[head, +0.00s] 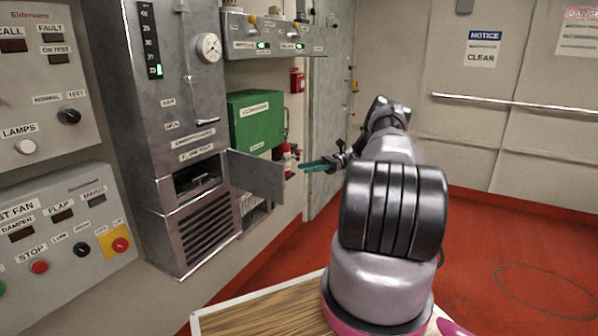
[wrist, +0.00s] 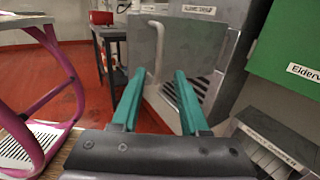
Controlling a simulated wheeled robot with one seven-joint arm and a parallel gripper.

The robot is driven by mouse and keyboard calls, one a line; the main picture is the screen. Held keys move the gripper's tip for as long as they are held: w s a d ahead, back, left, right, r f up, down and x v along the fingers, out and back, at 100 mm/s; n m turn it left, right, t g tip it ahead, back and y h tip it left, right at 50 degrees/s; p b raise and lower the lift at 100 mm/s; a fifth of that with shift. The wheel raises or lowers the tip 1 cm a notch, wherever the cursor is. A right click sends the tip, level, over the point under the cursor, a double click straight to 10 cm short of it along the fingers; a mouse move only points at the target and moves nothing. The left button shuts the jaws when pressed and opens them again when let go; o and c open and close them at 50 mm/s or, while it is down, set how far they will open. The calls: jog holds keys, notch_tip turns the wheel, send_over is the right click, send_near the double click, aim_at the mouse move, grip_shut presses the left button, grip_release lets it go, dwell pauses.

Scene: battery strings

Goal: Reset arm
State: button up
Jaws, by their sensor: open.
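My gripper (head: 318,165) is in the middle of the head view, just right of the open flap of the grey cabinet. In the wrist view its two teal fingers (wrist: 158,100) are spread apart with nothing between them. My arm reaches forward over the red floor and hides part of the wall behind it. The grey cabinet (head: 165,100) stands left of the gripper, and its lower flap (head: 256,176) hangs open to the right, showing a dark recess (head: 197,180).
A green box (head: 255,122) is on the wall behind the flap, with a red extinguisher (head: 287,160) beside it. Control panels (head: 62,225) stand at far left. A wooden top (head: 262,310) is below my arm. Red floor (head: 520,240) is clear at right.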

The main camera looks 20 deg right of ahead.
jog(key=shift+d, duration=0.25)
jog(key=shift+r, duration=0.1)
jog(key=s+a+r+n+h, duration=0.35)
jog(key=a+r, duration=0.25)
jog(key=r, duration=0.3)
jog(key=s+a+r+n+g+h, duration=0.1)
jog(key=s+a+r+n+h, duration=0.2)
jog(key=a+r, duration=0.45)
jog(key=s+a+r+n+h, duration=0.25)
jog(key=a+r+h, duration=0.2)
jog(key=r, duration=0.55)
jog(key=s+a+r+n+t+h, duration=0.1)
jog(key=s+r+t, duration=0.1)
jog(key=s, duration=0.6)
jog(key=s+a+r+n+t+h, duration=0.2)
jog(key=s+r+t, duration=0.1)
jog(key=s, duration=0.6)
jog(key=s+a+r+n+t+h, duration=0.1)
jog(key=s+r+t, duration=0.2)
jog(key=s, duration=0.6)
jog(key=shift+s+a+t+h, duration=0.25)
jog(key=shift+t+h, duration=0.15)
jog(key=shift+t, duration=0.1)
